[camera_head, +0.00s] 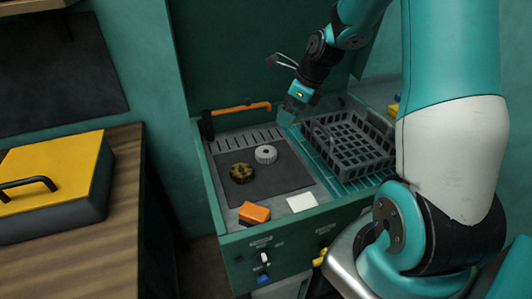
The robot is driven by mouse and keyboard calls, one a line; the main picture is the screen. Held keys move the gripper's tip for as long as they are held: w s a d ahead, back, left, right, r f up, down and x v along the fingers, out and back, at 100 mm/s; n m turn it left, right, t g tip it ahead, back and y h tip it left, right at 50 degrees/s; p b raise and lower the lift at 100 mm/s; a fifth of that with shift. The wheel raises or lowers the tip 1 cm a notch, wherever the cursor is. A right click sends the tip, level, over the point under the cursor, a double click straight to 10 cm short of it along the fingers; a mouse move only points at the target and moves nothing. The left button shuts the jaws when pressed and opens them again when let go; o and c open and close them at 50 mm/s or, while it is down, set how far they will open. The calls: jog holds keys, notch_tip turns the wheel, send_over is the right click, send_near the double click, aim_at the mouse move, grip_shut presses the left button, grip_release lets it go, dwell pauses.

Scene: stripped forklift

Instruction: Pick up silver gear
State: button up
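The silver gear (265,154) lies flat on the dark mat (285,182) of the workbench, in the middle of the head view. A darker brass-coloured gear (241,173) lies just to its left and nearer. My gripper (287,119) hangs above the back of the bench, up and to the right of the silver gear and apart from it. It points downward. Its fingers are small and partly blend into the background, so I cannot tell whether they are open or shut.
An orange-handled tool (240,108) lies along the back left. An orange block (254,212) and a white square (301,202) lie at the front edge. A yellow-lidded box (52,165) sits on the wooden table (125,215) at left.

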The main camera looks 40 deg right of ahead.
aim_at(266, 151)
jog(key=p+x, duration=0.2)
jog(key=x, duration=1.4)
jog(key=shift+a+f, duration=0.1)
jog(key=shift+f, duration=0.3)
jog(key=c, duration=1.4)
